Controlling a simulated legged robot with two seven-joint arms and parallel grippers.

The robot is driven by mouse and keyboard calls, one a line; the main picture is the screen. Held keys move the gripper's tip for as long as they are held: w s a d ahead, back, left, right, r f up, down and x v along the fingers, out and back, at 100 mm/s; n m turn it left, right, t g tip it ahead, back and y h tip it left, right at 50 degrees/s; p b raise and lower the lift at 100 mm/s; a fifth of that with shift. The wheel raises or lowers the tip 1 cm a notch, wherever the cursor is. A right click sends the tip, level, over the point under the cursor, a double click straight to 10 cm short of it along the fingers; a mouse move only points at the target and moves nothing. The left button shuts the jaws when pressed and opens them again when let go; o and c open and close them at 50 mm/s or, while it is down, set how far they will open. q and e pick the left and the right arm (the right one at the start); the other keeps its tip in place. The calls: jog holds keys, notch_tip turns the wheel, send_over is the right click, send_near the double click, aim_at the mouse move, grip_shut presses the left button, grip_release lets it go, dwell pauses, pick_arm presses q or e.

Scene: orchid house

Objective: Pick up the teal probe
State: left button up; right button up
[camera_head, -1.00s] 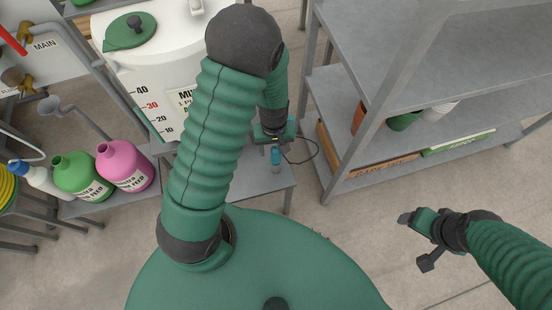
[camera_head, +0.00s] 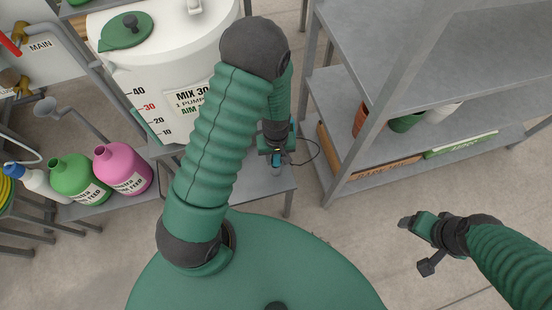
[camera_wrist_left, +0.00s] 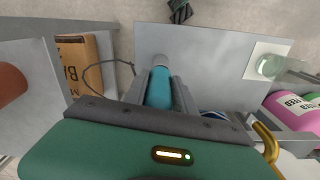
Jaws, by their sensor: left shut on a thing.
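The teal probe (camera_wrist_left: 159,88) is a short cylinder with a grey end cap. In the left wrist view it sits between the two dark fingers of my left gripper (camera_wrist_left: 161,92), which is shut on it. In the head view the probe (camera_head: 276,166) shows just below my left gripper (camera_head: 276,155), over the small grey bench. I cannot tell whether the probe touches the bench top. A thin dark cable loops out beside it. My right gripper (camera_head: 420,240) hangs over the floor at the right, away from the probe; its jaw opening is unclear.
The white mixing tank (camera_head: 180,75) stands close at the left. Pink (camera_head: 122,168) and green (camera_head: 80,178) bottles stand on the grey bench (camera_head: 275,190). The grey shelf unit (camera_head: 400,165) rises close at the right, with pots and boxes. The floor is open at lower right.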

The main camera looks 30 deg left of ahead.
pick_arm(q)
jog(key=shift+a, duration=0.15)
grip_shut()
notch_tip(320, 180, up, 11)
jog(key=p, duration=0.4)
notch_tip(320, 180, up, 7)
jog(key=p, duration=0.7)
jog(key=shift+r, duration=0.2)
jog(key=shift+f, duration=0.1)
